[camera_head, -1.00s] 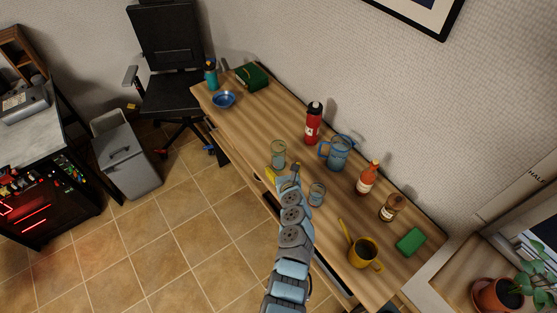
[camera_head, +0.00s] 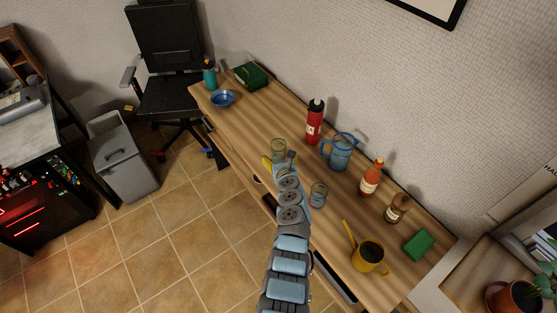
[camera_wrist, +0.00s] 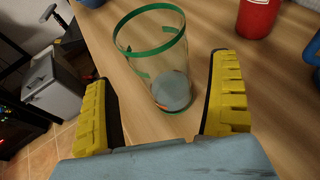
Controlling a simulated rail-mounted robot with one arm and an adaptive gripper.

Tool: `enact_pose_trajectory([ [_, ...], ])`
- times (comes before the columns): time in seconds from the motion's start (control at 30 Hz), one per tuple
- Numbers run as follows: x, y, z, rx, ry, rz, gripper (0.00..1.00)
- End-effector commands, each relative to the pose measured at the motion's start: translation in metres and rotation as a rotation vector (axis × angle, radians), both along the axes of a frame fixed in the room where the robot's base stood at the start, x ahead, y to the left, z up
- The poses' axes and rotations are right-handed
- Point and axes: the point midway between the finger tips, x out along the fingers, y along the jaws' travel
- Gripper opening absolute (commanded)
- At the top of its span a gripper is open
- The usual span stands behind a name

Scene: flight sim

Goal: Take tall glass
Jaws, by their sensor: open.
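The tall glass (camera_head: 279,146) stands upright on the wooden desk. In the wrist view the clear glass (camera_wrist: 172,92) has a green rim, green marks and a greyish base. My gripper (camera_wrist: 165,100) is open, with a yellow finger on each side of the picture and the glass ahead of and partly between them. A gap shows between each finger and the glass, and I cannot see any contact. In the head view my gripper (camera_head: 276,161) is at the near side of the glass, and my arm hides part of the glass's lower end.
A shorter glass (camera_head: 318,195) stands right of my arm. Behind are a red bottle (camera_head: 315,124) and a blue pitcher (camera_head: 340,153). The desk (camera_head: 262,122) is clear towards the blue bowl (camera_head: 222,99).

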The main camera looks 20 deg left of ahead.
Motion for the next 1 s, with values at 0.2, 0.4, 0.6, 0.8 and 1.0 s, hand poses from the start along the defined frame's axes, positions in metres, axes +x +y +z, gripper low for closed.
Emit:
enact_pose_trajectory([
  [0.2, 0.016, 0.007, -0.015, -0.001, 0.0, 0.0, 0.91],
  [0.4, 0.027, 0.014, -0.019, 0.0, 0.0, 0.001, 0.91],
  [0.6, 0.031, 0.016, -0.019, -0.001, 0.001, 0.0, 0.91],
  [0.8, 0.031, 0.017, -0.018, -0.001, 0.001, 0.0, 0.91],
  [1.0, 0.031, 0.017, -0.017, -0.001, 0.001, 0.0, 0.41],
])
